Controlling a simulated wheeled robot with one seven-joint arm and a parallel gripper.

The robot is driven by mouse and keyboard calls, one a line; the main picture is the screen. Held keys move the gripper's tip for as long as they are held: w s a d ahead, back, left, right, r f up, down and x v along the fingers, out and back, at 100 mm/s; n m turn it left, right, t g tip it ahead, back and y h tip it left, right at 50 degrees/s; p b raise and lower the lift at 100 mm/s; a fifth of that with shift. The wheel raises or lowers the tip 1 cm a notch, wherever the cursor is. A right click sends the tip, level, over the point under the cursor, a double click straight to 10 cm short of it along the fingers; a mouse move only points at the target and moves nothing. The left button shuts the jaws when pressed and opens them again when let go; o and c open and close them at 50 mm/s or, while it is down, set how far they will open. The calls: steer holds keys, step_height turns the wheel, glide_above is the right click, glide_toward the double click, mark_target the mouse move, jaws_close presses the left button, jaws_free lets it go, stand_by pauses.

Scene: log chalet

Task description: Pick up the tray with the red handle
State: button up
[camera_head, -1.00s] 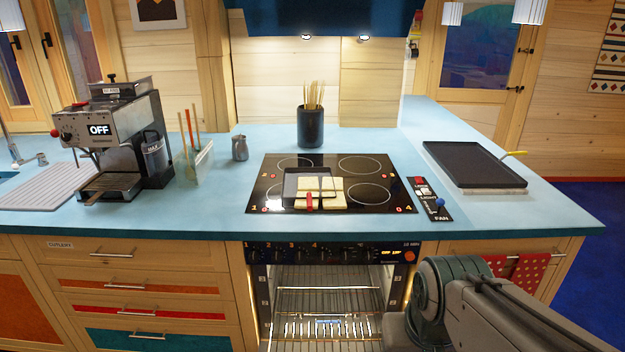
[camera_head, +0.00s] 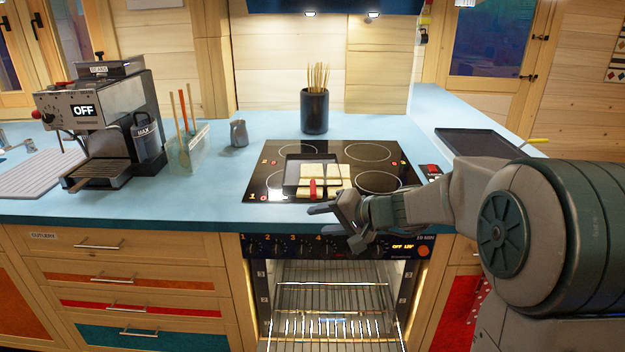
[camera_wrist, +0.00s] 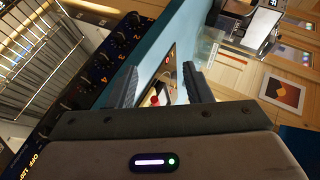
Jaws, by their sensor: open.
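The dark tray (camera_head: 292,175) with the red handle (camera_head: 312,188) lies on the black cooktop. Its handle points toward the front edge of the counter. Pale bread-like slices (camera_head: 334,178) lie on it and cover much of its right side. My gripper (camera_head: 332,222) is open and empty, in front of the counter edge, nearer than the handle and slightly to its right. In the wrist view, the red handle (camera_wrist: 154,100) shows small between my open fingers (camera_wrist: 160,88), apart from them.
The oven below is open, with wire racks (camera_head: 330,298) out front. A black cup of sticks (camera_head: 315,110) stands behind the cooktop (camera_head: 266,180). Another dark tray with a yellow handle (camera_head: 535,141) lies at right. A coffee machine (camera_head: 95,110) stands at left.

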steer(key=w+d+f+m+t+b, duration=0.1)
steer(key=w+d+f+m+t, duration=0.15)
steer(key=w, duration=0.45)
steer(key=w+d+f+m+t+b, duration=0.1)
steer(key=w+d+m+t, duration=0.15)
steer(key=w, duration=0.45)
steer(key=p, duration=0.2)
glide_toward(312, 184)
steer(key=shift+t, duration=0.3)
steer(key=w+a+f, duration=0.2)
steer(key=w+a, duration=0.1)
steer(key=shift+p+x, duration=0.7)
steer(key=shift+x, duration=2.25)
steer(key=shift+d+f, duration=0.1)
steer(key=shift+d, duration=0.05)
jaws_close()
steer(key=shift+w, duration=0.1)
